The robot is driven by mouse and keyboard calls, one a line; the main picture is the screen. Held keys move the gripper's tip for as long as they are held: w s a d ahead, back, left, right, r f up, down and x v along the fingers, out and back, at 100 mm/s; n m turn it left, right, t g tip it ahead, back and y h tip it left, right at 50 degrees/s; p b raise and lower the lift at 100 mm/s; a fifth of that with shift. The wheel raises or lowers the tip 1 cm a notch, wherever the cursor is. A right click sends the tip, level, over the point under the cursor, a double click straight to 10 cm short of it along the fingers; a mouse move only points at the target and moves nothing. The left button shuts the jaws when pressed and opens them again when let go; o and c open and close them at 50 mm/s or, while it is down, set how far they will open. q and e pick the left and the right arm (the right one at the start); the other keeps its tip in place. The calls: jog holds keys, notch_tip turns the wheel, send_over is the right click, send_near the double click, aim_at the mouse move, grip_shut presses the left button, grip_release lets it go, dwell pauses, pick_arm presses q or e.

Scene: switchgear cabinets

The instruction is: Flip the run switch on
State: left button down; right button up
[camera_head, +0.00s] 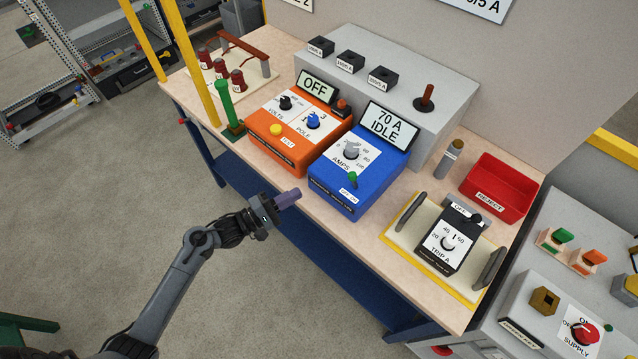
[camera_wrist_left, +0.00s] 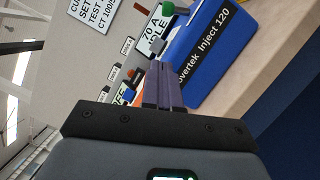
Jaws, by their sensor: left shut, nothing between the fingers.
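The blue injection unit (camera_head: 335,185) stands on the bench; its display (camera_head: 388,123) reads "70 A IDLE". A small green-tipped switch (camera_head: 352,178) stands at its front edge beside a small label I cannot read surely. I take this as the run switch. A green tip (camera_wrist_left: 168,8) also shows on the blue unit (camera_wrist_left: 208,45) in the left wrist view. My left gripper (camera_head: 288,198) is shut and empty, in front of the blue unit and left of the switch, apart from it. Its purple fingers (camera_wrist_left: 161,88) are together in the left wrist view. My right gripper is not in view.
An orange unit (camera_head: 290,150) with display "OFF" (camera_head: 316,87) stands left of the blue one. A green post (camera_head: 228,103) rises farther left. The floor before the bench is clear.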

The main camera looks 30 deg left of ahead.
aim_at(335, 187)
pick_arm(q)
jog(key=x, duration=0.4)
jog(key=d+x, duration=0.1)
jog(key=x, duration=0.3)
jog(key=s+p+x, duration=0.1)
jog(key=x, duration=0.2)
jog(key=shift+w+d+r, duration=0.3)
jog(key=shift+d+r, duration=0.15)
jog(key=shift+w+d+r, duration=0.15)
jog(key=shift+d+r, duration=0.05)
jog(key=shift+d, duration=0.4)
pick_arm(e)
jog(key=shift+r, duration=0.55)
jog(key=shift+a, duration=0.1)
pick_arm(q)
jog(key=shift+d+r, duration=0.1)
jog(key=shift+m, duration=0.4)
jog(key=shift+p, duration=0.3)
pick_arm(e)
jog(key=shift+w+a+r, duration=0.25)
